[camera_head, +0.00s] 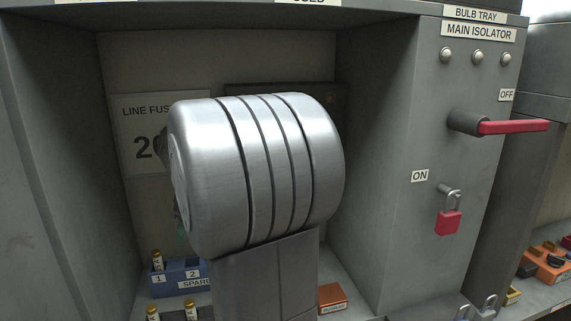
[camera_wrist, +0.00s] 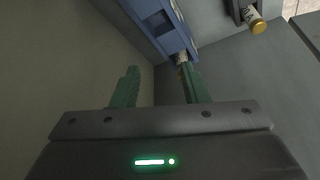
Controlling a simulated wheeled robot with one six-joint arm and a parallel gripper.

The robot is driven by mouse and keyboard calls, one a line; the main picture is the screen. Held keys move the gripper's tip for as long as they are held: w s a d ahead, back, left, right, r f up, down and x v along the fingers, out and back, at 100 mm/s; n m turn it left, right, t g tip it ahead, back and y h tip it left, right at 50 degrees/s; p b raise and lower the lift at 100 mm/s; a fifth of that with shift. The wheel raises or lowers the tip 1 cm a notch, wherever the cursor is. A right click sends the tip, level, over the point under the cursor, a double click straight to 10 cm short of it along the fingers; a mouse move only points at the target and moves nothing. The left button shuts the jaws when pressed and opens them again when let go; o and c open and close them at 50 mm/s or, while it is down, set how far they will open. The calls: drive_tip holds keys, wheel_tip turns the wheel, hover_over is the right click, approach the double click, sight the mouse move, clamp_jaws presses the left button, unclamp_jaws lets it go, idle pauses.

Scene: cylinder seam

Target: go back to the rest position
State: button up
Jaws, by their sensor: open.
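My gripper (camera_wrist: 158,75) is open in the wrist view, its two green fingers apart with nothing held between them. The right finger's tip is close to a fuse at the lower edge of a blue rack (camera_wrist: 158,22); I cannot tell whether they touch. In the head view my large silver arm joint covers the middle of the cabinet and hides most of the gripper; only a bit of green shows beside it. The blue rack labelled SPARE (camera_head: 182,283) stands below, with a brass-capped fuse (camera_head: 157,261) upright at slot 1.
More fuses (camera_head: 190,309) stand in front of the rack. An orange box (camera_head: 332,298) lies right of my arm. Cabinet walls close in on both sides. On the right panel, a red isolator handle (camera_head: 513,127) sticks out near OFF, above a red padlock (camera_head: 448,222).

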drive_tip(key=f, duration=0.6)
drive_tip(key=shift+a, duration=0.2)
drive_tip(key=shift+r, duration=0.1)
